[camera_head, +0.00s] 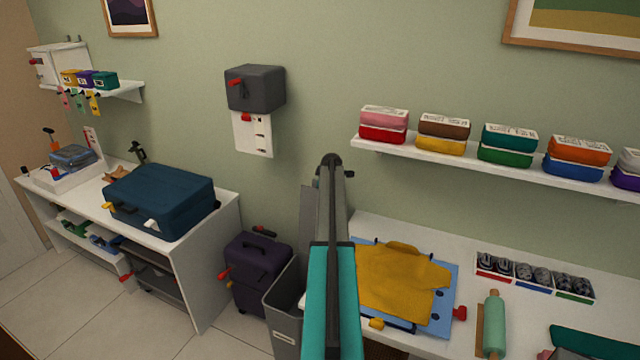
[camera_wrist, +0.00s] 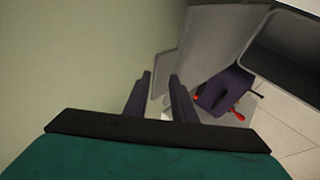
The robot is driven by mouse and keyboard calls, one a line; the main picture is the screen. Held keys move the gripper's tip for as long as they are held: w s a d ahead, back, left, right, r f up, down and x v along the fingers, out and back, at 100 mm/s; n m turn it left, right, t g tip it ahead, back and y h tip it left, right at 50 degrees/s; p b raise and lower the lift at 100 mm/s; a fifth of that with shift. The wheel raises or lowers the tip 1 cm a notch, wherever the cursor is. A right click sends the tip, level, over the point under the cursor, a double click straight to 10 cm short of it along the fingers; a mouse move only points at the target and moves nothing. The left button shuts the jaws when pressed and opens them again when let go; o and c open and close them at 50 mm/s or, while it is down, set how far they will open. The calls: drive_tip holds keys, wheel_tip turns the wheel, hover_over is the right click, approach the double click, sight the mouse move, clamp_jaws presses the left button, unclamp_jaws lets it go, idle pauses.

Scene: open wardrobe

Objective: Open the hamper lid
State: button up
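The grey hamper (camera_head: 284,312) stands on the floor in the head view, partly behind my arm. Its inside shows dark at the upper right of the wrist view, below the rim (camera_wrist: 262,42). A grey panel that looks like its lid (camera_head: 308,215) stands up steeply at the wall side, partly covered by my arm. The lid also shows in the wrist view (camera_wrist: 215,40), raised clear of the opening. My gripper (camera_wrist: 160,75) has its two dark fingers apart with nothing visibly held; whether a fingertip touches the lid is unclear. My arm hides the gripper in the head view.
A purple suitcase (camera_head: 258,268) stands left of the hamper. A white table (camera_head: 450,345) with a folded yellow garment (camera_head: 400,280) is on the right. A white bench (camera_head: 205,265) holds a blue suitcase (camera_head: 160,200). Floor (camera_head: 100,325) is free at lower left.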

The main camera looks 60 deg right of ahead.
drive_tip(key=b+v, duration=0.5)
drive_tip(key=v, duration=0.9)
idle(0.4)
drive_tip(key=shift+s+d+f, duration=0.1)
idle(0.4)
